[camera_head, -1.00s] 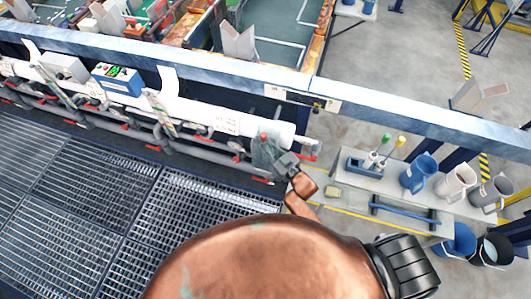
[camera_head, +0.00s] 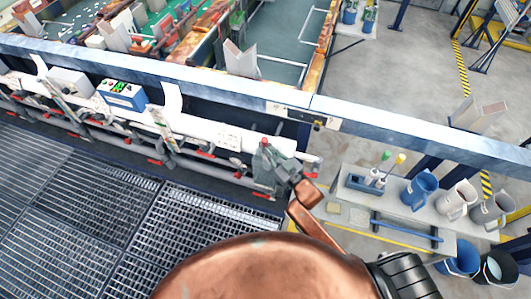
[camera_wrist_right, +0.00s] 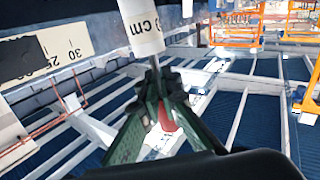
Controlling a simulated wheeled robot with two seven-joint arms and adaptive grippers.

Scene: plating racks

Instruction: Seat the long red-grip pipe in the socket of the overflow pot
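My right gripper (camera_head: 268,163) is at the right end of the white pipe rail, and a small red tip shows just above its fingers. In the right wrist view the green fingers (camera_wrist_right: 157,82) close together around a thin grey rod. The red grip (camera_wrist_right: 167,116) of the pipe shows between them. A white sleeve marked "cm" (camera_wrist_right: 141,27) lies in line with the rod; I cannot tell whether it is joined to it. The overflow pot and its socket cannot be made out. My left gripper is not in view.
The white rail (camera_head: 215,136) carries several red-handled fittings and a blue control box (camera_head: 122,96). A blue beam (camera_head: 225,85) runs behind it. At right a bench (camera_head: 355,212) holds jugs and a blue tray (camera_head: 362,183); buckets (camera_head: 458,260) stand below. Metal grating (camera_head: 170,235) covers the floor.

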